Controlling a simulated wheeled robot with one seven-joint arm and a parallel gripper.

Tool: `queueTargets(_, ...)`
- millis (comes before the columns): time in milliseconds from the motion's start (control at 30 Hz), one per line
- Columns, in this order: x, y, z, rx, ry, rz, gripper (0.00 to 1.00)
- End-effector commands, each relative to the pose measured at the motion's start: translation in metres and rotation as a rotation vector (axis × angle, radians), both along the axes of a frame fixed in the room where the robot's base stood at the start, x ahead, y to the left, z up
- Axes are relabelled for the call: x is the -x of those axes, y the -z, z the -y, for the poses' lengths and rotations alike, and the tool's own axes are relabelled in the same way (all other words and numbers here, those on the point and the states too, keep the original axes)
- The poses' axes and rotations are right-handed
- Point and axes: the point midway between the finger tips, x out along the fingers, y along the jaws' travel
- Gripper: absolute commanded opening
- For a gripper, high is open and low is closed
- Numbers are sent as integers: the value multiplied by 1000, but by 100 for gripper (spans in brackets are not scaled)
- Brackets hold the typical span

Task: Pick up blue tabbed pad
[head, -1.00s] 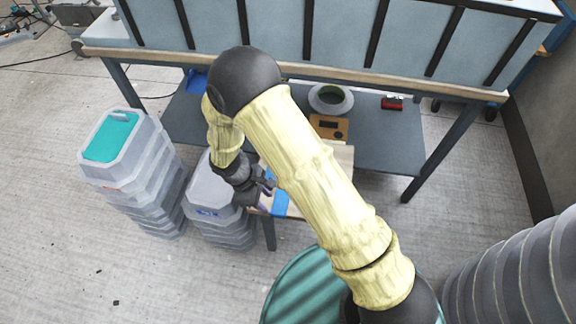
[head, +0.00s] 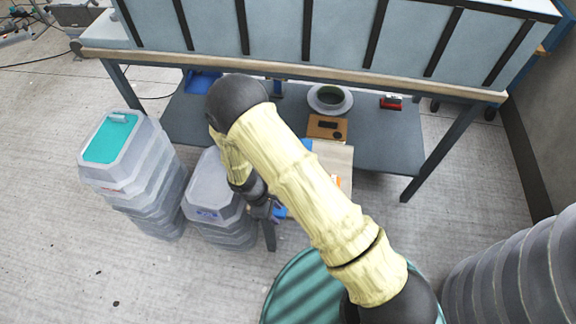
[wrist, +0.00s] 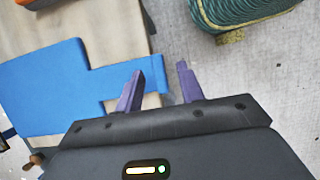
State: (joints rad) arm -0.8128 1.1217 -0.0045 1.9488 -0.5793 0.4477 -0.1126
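The blue tabbed pad (wrist: 45,92) lies flat on a pale wooden surface in the wrist view. Its narrow tab (wrist: 152,78) reaches right, over the board's edge area. My gripper (wrist: 158,82) is open, with two purple fingers apart. The left finger overlaps the tab in the picture, and the tab's end shows between the fingers; I cannot tell whether they touch.
The wooden board (head: 338,158) stands before a dark shelf (head: 385,145) under a long bench. Grey tub stacks stand left, one with a teal top (head: 110,138). A green ribbed drum (head: 295,290) is at the front, grey ribbed stack (head: 525,275) right.

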Motion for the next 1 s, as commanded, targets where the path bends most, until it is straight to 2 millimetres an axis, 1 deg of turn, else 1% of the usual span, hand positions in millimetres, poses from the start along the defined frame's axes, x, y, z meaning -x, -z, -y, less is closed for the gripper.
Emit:
queueTargets(100, 0, 3, 1, -1, 0, 0, 38)
queueTargets(567, -1, 3, 2, -1, 1, 0, 38)
queueTargets(700, -1, 3, 2, -1, 1, 0, 11)
queueTargets(767, -1, 3, 2, -1, 1, 0, 0)
queueTargets(1000, -1, 3, 2, -1, 1, 0, 0)
